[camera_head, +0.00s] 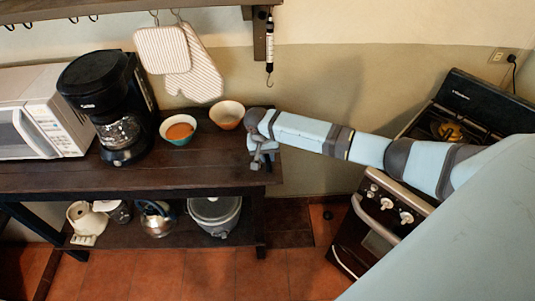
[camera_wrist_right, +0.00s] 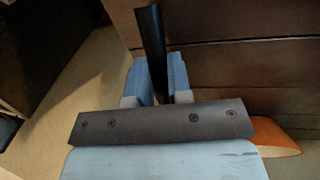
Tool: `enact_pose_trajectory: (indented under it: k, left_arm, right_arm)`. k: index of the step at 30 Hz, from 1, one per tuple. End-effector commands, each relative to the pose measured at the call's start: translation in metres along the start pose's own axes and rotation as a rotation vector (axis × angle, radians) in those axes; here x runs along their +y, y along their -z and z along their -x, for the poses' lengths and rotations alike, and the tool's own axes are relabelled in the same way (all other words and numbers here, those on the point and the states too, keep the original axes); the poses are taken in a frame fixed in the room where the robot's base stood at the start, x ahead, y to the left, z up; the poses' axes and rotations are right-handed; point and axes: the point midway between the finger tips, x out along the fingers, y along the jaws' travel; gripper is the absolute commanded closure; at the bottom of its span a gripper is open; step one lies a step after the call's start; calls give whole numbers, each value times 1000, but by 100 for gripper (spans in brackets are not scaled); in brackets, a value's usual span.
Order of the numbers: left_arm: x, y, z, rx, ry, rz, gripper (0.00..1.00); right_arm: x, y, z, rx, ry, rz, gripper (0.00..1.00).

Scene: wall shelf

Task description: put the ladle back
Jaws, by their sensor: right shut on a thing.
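My right gripper (camera_head: 262,160) is at the right end of the dark wooden counter, pointing down, just right of the bowls. In the right wrist view its two blue fingers (camera_wrist_right: 158,85) are shut on a long, thin black piece, which looks like the ladle's handle (camera_wrist_right: 151,40). The handle sticks out beyond the fingertips. The ladle's bowl cannot be made out in either view. Above, the wall shelf (camera_head: 100,8) has several dark hooks (camera_head: 28,25) under its left part. My left gripper is not in view.
Two bowls (camera_head: 178,128) (camera_head: 227,115) stand on the counter (camera_head: 200,172) left of my right gripper. A coffee maker (camera_head: 105,105) and a white microwave (camera_head: 40,120) are further left. A stove (camera_head: 380,215) stands right.

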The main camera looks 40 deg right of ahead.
Motion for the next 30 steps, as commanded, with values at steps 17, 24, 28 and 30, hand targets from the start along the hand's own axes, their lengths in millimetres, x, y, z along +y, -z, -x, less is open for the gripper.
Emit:
enact_pose_trajectory:
  k: [17,24,28,30]
  left_arm:
    - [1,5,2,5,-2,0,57]
    - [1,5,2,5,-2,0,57]
    - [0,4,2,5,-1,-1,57]
    - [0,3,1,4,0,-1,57]
  right_arm:
    - [-1,0,-4,1,0,1,52]
    - [-1,0,-4,0,0,1,52]
    - [-1,0,7,1,1,0,52]
    - [-1,0,19,2,2,1,52]
